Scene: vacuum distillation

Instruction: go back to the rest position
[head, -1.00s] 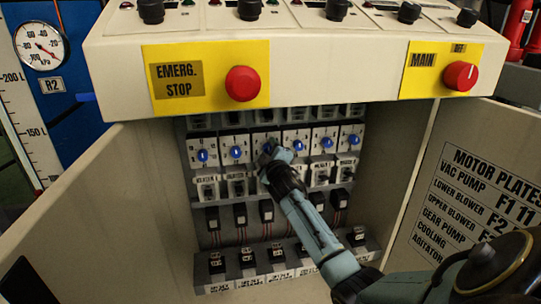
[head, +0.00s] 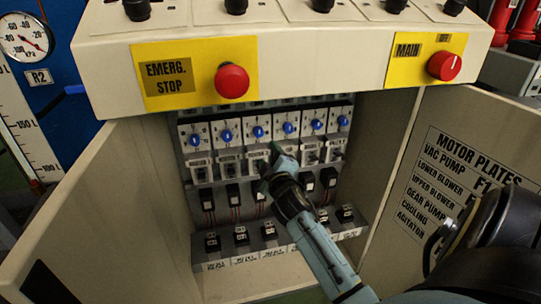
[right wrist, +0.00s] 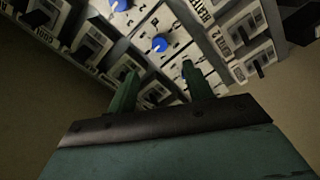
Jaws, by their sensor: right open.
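My right gripper (head: 274,155) is inside the open control cabinet, in front of the row of labelled switches below the blue knobs. In the right wrist view its two green fingers (right wrist: 157,85) stand apart with nothing between them. Blue knobs (right wrist: 159,45) and white switch modules (right wrist: 95,42) lie beyond the fingertips. I cannot tell whether a fingertip touches a module. In the head view the row of blue knobs (head: 258,132) is just above the gripper, and the gripper and arm hide part of the lower rows. My left gripper is not in view.
The cabinet's left door (head: 105,215) and right door (head: 455,160) stand open on both sides. The overhanging console (head: 300,60) carries the red emergency stop button (head: 232,80) and the red main switch (head: 444,66). A gauge (head: 25,37) is at upper left.

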